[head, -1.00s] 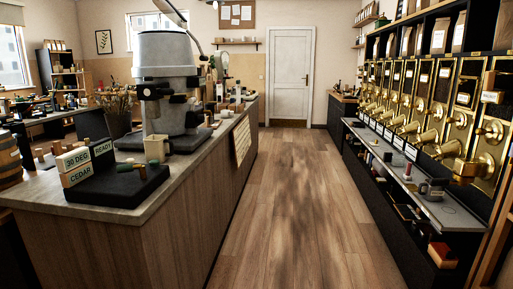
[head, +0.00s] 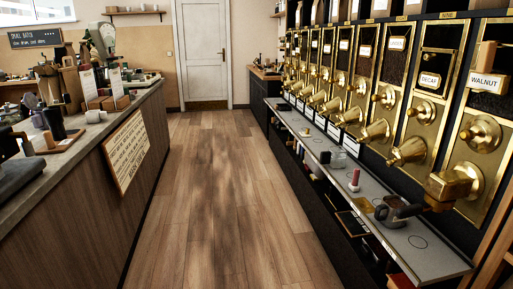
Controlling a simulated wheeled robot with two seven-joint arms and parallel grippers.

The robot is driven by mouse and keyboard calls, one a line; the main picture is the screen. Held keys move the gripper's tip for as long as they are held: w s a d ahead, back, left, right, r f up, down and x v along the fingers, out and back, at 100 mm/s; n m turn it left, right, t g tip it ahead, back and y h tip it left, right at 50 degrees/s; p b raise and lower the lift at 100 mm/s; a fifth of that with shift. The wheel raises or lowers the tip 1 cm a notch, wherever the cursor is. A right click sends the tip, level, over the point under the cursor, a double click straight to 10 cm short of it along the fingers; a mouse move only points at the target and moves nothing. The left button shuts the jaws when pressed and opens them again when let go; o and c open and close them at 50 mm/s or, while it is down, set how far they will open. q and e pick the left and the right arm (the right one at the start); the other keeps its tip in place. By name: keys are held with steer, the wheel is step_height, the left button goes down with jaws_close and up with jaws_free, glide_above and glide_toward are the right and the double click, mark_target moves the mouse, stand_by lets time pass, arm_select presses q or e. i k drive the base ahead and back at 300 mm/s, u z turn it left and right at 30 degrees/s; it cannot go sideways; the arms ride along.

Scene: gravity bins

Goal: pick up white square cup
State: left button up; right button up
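I cannot make out a clearly white square cup in the head view now. A small pale cup-like item (head: 93,116) stands on the left counter, too small to tell its shape. A clear or greyish small container (head: 338,160) stands farther back on the same ledge. Neither of my grippers is in view.
The left counter (head: 60,190) and the gravity bins' grey ledge (head: 430,255) flank a clear wooden floor aisle (head: 215,200). A red-topped item (head: 355,180) stands on the ledge. A white door (head: 204,50) closes the far end.

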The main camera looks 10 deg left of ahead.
mark_target(92, 116)
steer(key=i, duration=2.8)
steer(key=u, duration=1.1)
steer(key=i, duration=2.45)
steer(key=u, duration=1.55)
steer(key=i, duration=0.3)
steer(key=z, duration=0.15)
